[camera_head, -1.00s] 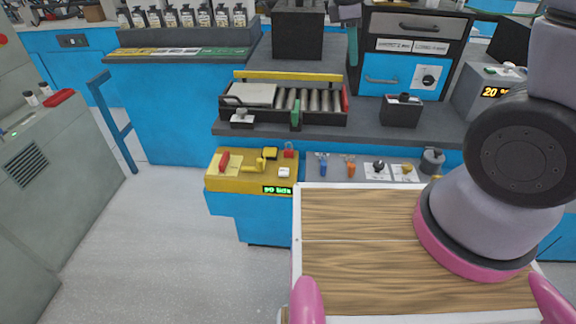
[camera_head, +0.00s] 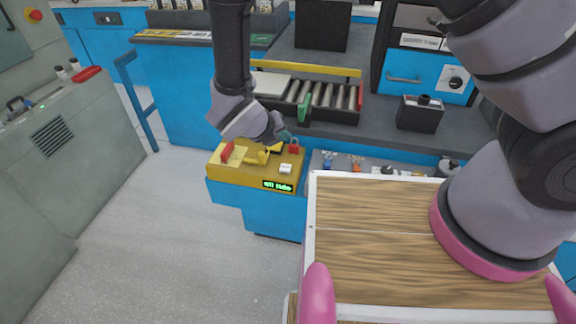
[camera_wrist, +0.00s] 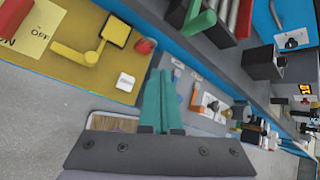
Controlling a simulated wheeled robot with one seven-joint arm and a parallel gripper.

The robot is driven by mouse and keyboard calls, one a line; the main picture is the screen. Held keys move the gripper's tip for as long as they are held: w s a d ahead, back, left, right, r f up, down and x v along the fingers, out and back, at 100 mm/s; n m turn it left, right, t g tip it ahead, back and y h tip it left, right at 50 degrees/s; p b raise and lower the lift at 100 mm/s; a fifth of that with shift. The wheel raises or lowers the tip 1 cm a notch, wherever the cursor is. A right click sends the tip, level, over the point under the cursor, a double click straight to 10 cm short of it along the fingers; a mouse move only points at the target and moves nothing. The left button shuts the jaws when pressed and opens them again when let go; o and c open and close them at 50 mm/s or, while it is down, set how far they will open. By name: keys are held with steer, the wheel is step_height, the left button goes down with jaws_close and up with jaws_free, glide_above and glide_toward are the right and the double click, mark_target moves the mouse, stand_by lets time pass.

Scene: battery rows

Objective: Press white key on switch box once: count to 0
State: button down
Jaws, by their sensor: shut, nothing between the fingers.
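The yellow switch box (camera_head: 239,173) stands on a blue base left of the wooden deck. Its white key (camera_head: 285,168) is near its front right corner, just above a small dark display with green characters too blurred to read. The white key also shows in the wrist view (camera_wrist: 125,82). My gripper (camera_head: 287,138) is over the back right part of the box, apart from the key. In the wrist view its green fingers (camera_wrist: 161,100) are together and empty, pointing right of the white key. A red lever, a yellow lever and a red knob are on the box too.
A roller tray (camera_head: 335,97) with a green handle lies behind the box. A grey shelf with several small knobs is to its right. A black box (camera_head: 419,112) stands further right. Open floor (camera_head: 150,230) lies front left.

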mark_target(284, 170)
steer(key=shift+f, duration=0.2)
steer(key=shift+f, duration=4.25)
steer(key=shift+f, duration=0.1)
steer(key=shift+f, duration=0.3)
steer(key=shift+f, duration=0.4)
steer(key=shift+r, duration=0.8)
